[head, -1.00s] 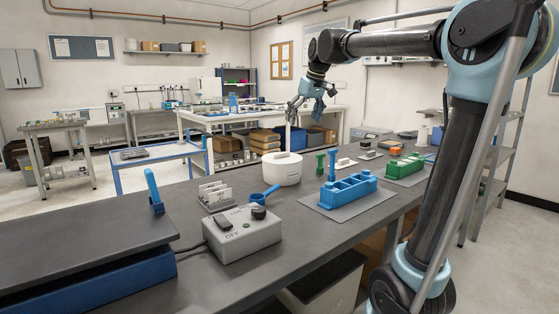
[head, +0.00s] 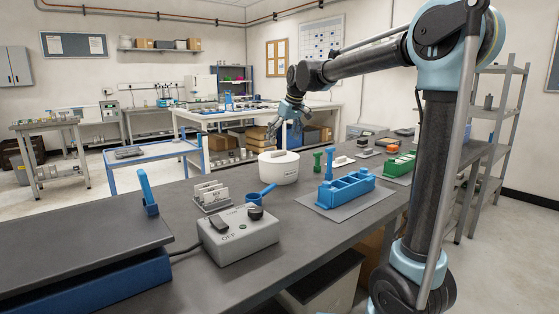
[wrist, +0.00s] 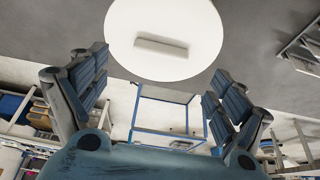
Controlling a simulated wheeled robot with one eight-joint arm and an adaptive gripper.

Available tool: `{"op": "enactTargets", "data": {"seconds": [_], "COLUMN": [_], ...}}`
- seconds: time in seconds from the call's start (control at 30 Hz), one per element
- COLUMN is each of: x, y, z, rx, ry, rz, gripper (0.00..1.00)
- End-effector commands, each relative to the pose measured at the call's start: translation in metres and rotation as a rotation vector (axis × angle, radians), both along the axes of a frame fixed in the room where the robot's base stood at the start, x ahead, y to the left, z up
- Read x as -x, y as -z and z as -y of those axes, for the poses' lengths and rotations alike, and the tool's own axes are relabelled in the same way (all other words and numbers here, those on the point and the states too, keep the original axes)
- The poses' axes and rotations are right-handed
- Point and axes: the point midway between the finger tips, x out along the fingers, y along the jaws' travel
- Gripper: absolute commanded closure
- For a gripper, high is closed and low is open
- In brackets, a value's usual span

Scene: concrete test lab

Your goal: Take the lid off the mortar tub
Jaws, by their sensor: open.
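The mortar tub (head: 279,173) is a round white tub on the dark bench, with its white lid (head: 278,155) on top. In the wrist view the lid (wrist: 165,22) is a white disc at the top of the picture, with a straight raised bar handle (wrist: 161,47) across it. My gripper (head: 284,134) is above the tub in the head view, pointing down, apart from the lid. In the wrist view my gripper (wrist: 152,85) has its fingers spread wide and empty, with the lid beyond and between them. The tub's sides are hidden in the wrist view.
A grey control box (head: 238,236), a card rack (head: 212,196) and a blue scoop (head: 262,194) stand in front of the tub. A blue mould (head: 346,188) on a grey mat and a green stamp-like piece (head: 317,162) are to its right. Bare bench lies left of the tub.

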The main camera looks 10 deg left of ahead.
Motion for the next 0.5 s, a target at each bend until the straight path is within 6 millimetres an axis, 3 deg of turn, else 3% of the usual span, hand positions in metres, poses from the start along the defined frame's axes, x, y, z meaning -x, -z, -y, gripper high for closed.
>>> {"op": "enactTargets", "data": {"seconds": [0.27,0.5], "x": [-0.005,-0.012], "y": [0.017,0.047], "z": [-0.005,-0.014], "rx": [0.0,0.0], "ry": [0.0,0.001], "rz": [0.0,0.0], "gripper": [0.1,0.1]}}
